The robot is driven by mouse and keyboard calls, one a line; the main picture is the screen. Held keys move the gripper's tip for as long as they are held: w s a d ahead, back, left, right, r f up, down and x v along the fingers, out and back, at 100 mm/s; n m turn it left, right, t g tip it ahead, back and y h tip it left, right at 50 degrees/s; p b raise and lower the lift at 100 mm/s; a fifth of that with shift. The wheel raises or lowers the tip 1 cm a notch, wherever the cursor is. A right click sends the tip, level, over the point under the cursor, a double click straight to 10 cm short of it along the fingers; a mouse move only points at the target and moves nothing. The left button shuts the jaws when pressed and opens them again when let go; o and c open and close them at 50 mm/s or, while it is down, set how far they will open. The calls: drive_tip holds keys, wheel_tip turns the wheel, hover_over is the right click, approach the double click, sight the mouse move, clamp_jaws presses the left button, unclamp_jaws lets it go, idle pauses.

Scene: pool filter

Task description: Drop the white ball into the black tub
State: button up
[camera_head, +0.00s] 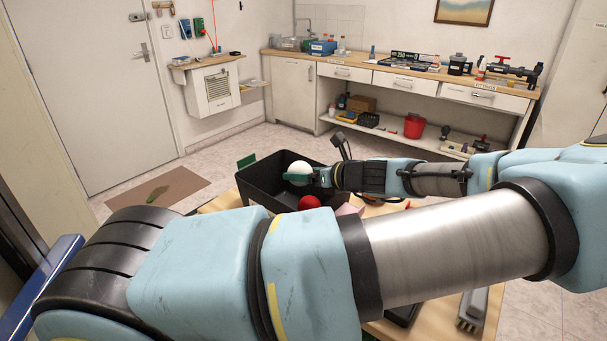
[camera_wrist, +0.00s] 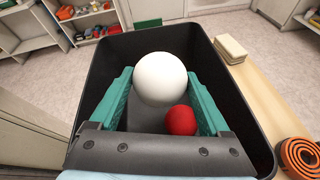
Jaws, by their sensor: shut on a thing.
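The white ball (camera_wrist: 160,79) is held between the two green fingers of my gripper (camera_wrist: 163,98). In the head view the white ball (camera_head: 299,173) shows at the tip of my gripper (camera_head: 312,178), over the black tub (camera_head: 262,195). In the wrist view the black tub (camera_wrist: 107,61) lies around and below the ball and fingers. A red ball (camera_wrist: 181,120) is inside the tub, below the white ball; it also shows in the head view (camera_head: 309,203). My arm hides part of the tub's right side.
The tub stands on a wooden table (camera_wrist: 262,95). Beige blocks (camera_wrist: 230,49) and an orange coiled strap (camera_wrist: 299,157) lie to its right. A brush (camera_head: 473,311) lies near the table's front right. A long workbench (camera_head: 400,75) stands along the back wall.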

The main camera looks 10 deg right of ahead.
drive_tip(key=o, duration=1.2)
drive_tip(key=b+v, duration=0.2)
drive_tip(key=v, duration=0.8)
drive_tip(key=shift+s+d+r, duration=0.15)
drive_tip(key=shift+s, duration=0.2)
